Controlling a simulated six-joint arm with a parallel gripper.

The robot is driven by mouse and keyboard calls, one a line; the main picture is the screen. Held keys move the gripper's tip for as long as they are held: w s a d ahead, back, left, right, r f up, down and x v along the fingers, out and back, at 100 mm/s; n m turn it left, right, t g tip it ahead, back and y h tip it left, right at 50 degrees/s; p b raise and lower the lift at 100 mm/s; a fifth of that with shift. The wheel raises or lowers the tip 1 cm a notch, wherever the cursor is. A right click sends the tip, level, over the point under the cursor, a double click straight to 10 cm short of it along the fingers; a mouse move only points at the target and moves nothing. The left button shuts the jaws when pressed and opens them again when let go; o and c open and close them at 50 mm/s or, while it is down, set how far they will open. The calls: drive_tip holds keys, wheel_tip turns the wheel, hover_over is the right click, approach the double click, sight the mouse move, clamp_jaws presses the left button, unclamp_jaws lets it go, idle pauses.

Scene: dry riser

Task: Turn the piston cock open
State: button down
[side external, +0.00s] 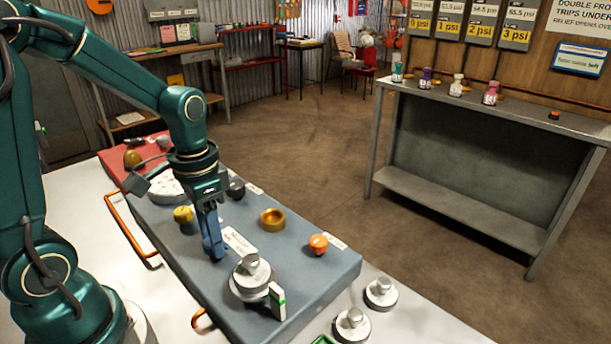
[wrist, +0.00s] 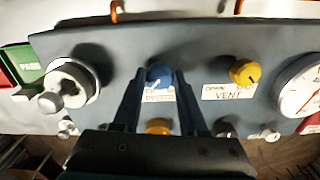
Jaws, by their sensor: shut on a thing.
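The piston cock is a blue knob (wrist: 159,75) on the blue-grey panel, with a partly covered white label (wrist: 158,97) beside it. My gripper (wrist: 159,83) is shut on the blue knob, one finger on each side of it. In the side external view my gripper (side external: 213,252) points down at the panel (side external: 180,245), and I cannot make out the knob from the fingers there. A pale mark shows on the knob, but I cannot read its setting.
A yellow knob (wrist: 245,71) labelled VENT sits to the right in the wrist view. A silver dial (side external: 250,276) and an orange knob (side external: 318,243) stand on the panel near my gripper. An orange handle (side external: 125,230) runs along its edge. Loose silver weights (side external: 381,292) lie in front.

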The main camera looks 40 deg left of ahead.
idle(0.4)
drive_tip(key=shift+c, duration=2.2)
unclamp_jaws()
drive_tip(key=shift+r, duration=2.6)
